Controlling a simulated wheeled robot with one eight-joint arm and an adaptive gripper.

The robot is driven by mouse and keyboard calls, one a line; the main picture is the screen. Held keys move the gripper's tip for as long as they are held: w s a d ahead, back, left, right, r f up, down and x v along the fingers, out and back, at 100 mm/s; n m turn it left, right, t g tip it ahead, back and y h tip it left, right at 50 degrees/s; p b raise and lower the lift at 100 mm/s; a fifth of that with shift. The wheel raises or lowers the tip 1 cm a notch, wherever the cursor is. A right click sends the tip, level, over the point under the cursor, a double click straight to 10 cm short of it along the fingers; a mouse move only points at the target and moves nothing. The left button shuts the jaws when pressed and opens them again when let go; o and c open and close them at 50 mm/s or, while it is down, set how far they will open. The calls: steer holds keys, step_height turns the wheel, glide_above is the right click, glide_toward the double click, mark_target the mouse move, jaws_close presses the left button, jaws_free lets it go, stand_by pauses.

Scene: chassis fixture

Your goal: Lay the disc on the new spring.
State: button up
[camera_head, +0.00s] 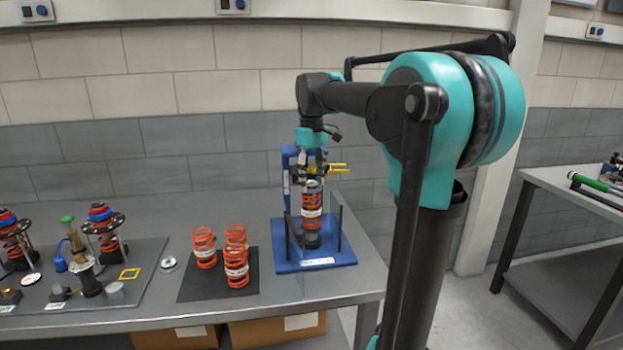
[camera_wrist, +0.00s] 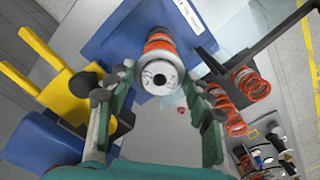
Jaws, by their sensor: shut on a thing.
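My gripper (camera_head: 312,174) is above the blue fixture, right over an orange spring (camera_head: 312,199) with a white label that stands upright in it. I cannot tell whether the disc touches the spring. In the head view the disc is hard to make out between the fingers and the spring top.
The fixture has a blue base (camera_head: 290,266), dark upright posts (camera_head: 340,229) and a yellow part (camera_head: 337,170) beside my gripper. Several orange springs (camera_head: 237,272) stand on a black mat (camera_head: 190,289) to the left. Farther left, a grey mat (camera_head: 147,262) holds strut assemblies and small parts.

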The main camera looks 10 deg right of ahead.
steer(key=shift+f, duration=0.3)
steer(key=shift+f, duration=0.1)
stand_by(0.6)
steer(key=o, duration=1.3)
steer(key=shift+r, duration=3.45)
steer(key=shift+s, duration=0.1)
